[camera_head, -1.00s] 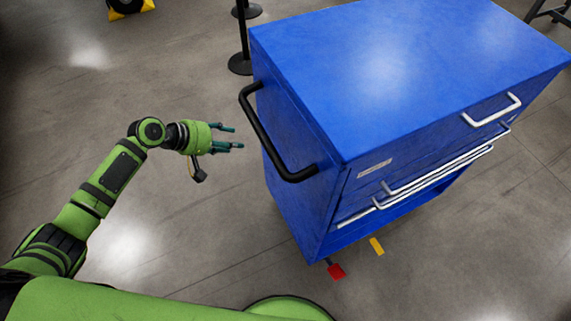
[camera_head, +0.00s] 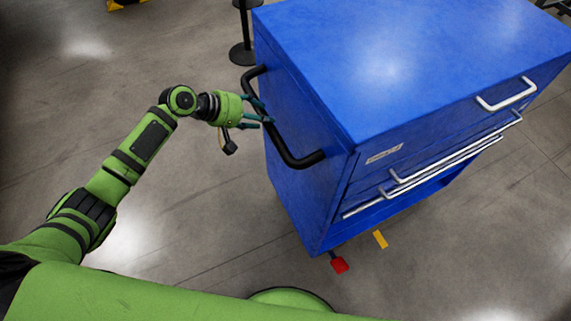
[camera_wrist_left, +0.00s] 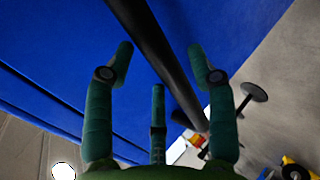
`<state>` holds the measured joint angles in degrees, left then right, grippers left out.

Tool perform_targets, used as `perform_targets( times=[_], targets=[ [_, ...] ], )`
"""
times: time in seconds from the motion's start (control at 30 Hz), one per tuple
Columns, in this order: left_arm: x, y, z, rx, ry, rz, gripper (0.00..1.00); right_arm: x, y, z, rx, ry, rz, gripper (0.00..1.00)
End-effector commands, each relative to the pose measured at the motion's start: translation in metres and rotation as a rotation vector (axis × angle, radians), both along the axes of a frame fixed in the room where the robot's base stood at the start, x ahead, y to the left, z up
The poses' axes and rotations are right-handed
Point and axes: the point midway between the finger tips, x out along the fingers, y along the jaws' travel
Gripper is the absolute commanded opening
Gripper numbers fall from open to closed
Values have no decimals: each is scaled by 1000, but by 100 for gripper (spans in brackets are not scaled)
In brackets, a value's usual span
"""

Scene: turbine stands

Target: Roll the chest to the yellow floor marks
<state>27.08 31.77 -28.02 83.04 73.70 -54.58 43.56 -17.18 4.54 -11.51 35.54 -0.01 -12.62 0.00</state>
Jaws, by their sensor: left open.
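The blue chest (camera_head: 400,60) stands upright on the floor at the right of the head view, with silver drawer handles on its front. A black push handle (camera_head: 280,140) is fixed to its left side. My left gripper (camera_head: 266,112) is open at this handle. In the left wrist view the black handle (camera_wrist_left: 160,55) runs between the open fingers (camera_wrist_left: 160,75), which are not closed on it; I cannot tell if they touch it. My right gripper is out of view.
A red piece (camera_head: 339,265) shows at the chest's bottom corner. A black post with a round base (camera_head: 242,52) stands behind the chest's left side. A yellow and black object is at the top left. The floor at left is clear.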

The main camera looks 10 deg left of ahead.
Motion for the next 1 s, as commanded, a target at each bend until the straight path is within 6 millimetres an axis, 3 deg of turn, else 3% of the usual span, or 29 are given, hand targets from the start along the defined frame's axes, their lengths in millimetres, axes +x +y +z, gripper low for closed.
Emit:
perform_targets(
  times=[0.03,0.1,1.0],
  targets=[
    [-3,-3,-10,4,17,-5,51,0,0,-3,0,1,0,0],
    [-2,-4,-12,6,18,-5,51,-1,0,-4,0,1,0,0],
    [-4,2,-20,17,26,-1,51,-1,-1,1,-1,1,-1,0]
  ],
)
